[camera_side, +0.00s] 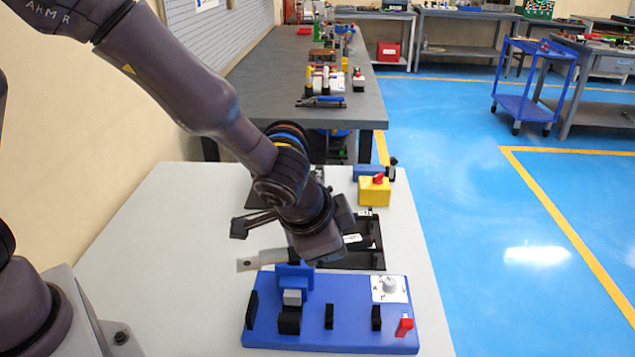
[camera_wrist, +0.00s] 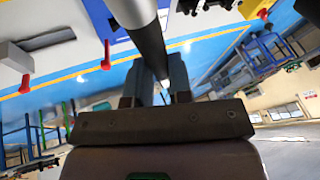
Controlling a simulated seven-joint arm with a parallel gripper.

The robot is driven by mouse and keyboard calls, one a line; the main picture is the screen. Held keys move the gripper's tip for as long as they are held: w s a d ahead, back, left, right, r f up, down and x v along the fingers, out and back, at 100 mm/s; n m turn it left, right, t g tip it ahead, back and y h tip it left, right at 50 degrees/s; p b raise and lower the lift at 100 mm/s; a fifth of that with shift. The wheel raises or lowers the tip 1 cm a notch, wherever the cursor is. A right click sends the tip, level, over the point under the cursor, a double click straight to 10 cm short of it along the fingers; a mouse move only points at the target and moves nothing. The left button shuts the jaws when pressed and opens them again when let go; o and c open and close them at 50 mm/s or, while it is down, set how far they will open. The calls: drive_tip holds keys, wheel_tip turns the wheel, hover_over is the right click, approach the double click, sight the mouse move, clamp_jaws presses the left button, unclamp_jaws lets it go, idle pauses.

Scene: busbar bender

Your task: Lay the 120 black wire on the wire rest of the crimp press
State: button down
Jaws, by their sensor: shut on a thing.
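My gripper (camera_wrist: 155,72) is shut on the black wire (camera_wrist: 149,42), which runs up between its fingers in the wrist view. A light grey end piece (camera_wrist: 132,10) tops the wire there. In the side view the grey end piece (camera_side: 262,260) sticks out to the left of my gripper (camera_side: 308,258); most of the black part is hidden by my wrist. The crimp press (camera_side: 350,338) has a blue base, a blue head (camera_side: 294,272) and black posts (camera_side: 329,317). My gripper is just behind and above the head. I cannot tell which post is the wire rest, or whether the wire touches anything.
A black rack (camera_side: 368,258) with a white label stands behind the press. A yellow box (camera_side: 374,192) with a red top sits farther back. The press has a knob plate (camera_side: 389,289) and a red switch (camera_side: 404,326). The table's (camera_side: 160,240) left part is clear.

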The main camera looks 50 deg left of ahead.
wheel_tip(320, 180, down, 5)
drive_tip(key=d+m+h, duration=0.1)
drive_tip(key=m, duration=0.2)
hover_over(339, 323)
drive_tip(key=shift+h, duration=0.4)
drive_tip(key=shift+f, duration=3.5)
drive_tip(key=c, duration=1)
unclamp_jaws()
drive_tip(key=shift+o, duration=0.2)
drive_tip(key=shift+r, duration=0.1)
